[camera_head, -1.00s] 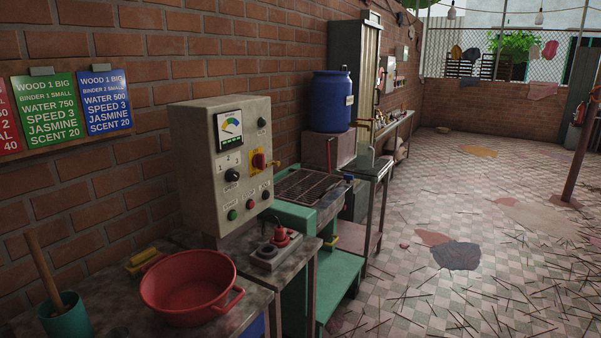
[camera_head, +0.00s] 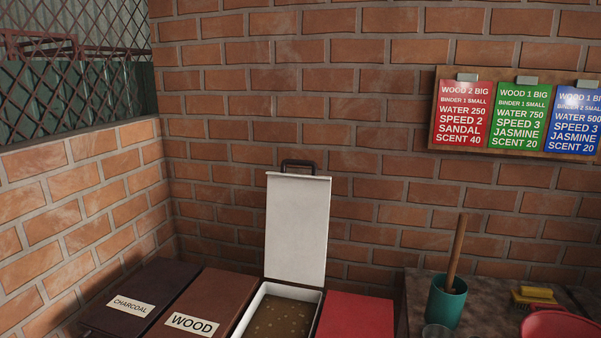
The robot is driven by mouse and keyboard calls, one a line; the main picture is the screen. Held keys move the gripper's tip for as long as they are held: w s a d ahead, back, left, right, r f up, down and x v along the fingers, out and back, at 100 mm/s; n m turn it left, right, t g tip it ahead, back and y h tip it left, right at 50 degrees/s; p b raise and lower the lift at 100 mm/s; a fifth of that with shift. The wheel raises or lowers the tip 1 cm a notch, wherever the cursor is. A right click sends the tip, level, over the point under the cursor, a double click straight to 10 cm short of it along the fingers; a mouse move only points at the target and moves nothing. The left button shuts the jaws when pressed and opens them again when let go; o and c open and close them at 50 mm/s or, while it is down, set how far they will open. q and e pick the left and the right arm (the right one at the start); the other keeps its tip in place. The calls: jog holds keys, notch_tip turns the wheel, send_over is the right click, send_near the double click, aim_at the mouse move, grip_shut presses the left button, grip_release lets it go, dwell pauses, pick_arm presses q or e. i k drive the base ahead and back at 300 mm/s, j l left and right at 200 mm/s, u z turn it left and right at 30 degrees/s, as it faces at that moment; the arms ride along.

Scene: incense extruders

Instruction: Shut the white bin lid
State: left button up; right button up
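The white bin (camera_head: 251,311) stands at the bottom middle of the head view, between the brown bin marked WOOD and a red-lidded bin. Its white lid (camera_head: 297,228) is open and stands upright at the back of the bin, in front of the brick wall. A dark handle (camera_head: 299,165) is at the lid's top edge. Brown speckled contents (camera_head: 279,318) show inside the bin. The bin's front is cut off by the frame edge. Neither of my grippers is in view.
Shut bins flank it: a dark CHARCOAL bin (camera_head: 126,294) and the WOOD bin (camera_head: 203,300) to the left, a red lid (camera_head: 355,314) to the right. A table (camera_head: 422,288) at right holds a teal cup (camera_head: 446,302), a yellow brush (camera_head: 534,295) and a red basin (camera_head: 562,324).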

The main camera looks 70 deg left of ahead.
aim_at(298, 213)
jog(key=l+u, duration=0.1)
jog(key=u, duration=1.55)
jog(key=i+l, duration=0.05)
jog(key=l, duration=0.05)
